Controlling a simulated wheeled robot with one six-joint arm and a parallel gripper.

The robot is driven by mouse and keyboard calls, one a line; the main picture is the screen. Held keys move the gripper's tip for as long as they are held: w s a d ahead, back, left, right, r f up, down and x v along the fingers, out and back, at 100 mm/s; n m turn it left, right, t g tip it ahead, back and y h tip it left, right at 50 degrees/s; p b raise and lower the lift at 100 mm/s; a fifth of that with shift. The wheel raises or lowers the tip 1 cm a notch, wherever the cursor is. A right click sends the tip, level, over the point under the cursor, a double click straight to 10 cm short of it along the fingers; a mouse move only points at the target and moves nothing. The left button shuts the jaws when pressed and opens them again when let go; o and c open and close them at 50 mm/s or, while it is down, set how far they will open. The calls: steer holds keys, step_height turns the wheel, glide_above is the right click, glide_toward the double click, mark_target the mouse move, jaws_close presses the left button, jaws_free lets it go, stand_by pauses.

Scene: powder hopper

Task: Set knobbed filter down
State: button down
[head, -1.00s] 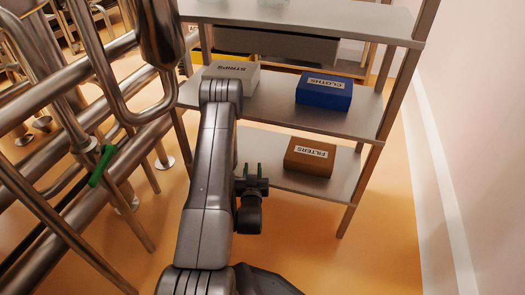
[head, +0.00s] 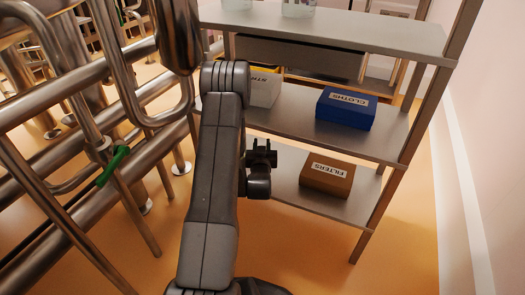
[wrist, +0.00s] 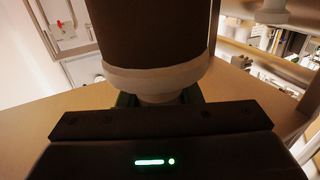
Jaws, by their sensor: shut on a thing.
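My gripper (wrist: 158,99) is shut on the knobbed filter (wrist: 150,35), which fills the top middle of the wrist view. The filter has a dark brown body, a white collar and a narrower pale knob between my dark green fingers. The upper end of the filter is cut off by the picture edge. In the head view my gripper (head: 262,153) is a small dark shape beside my arm, in front of the left part of the lower shelf. I cannot make out the filter in the head view.
A metal rack holds a brown FILTERS box (head: 327,177) on its lower shelf (head: 290,192), with bare room left of the box. A blue CLOTHS box (head: 346,108) and a white box (head: 264,92) stand on the shelf above. Steel pipes (head: 100,100) crowd the left.

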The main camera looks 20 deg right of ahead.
steer(key=w+f+b, duration=0.1)
steer(key=w+d+f+b, duration=0.1)
steer(key=f, duration=0.1)
steer(key=shift+w+f, duration=0.1)
steer(key=shift+f, duration=0.25)
steer(key=c, duration=1)
jaws_free()
steer(key=shift+c, duration=0.2)
steer(key=p+v, duration=0.3)
steer(key=v, duration=0.9)
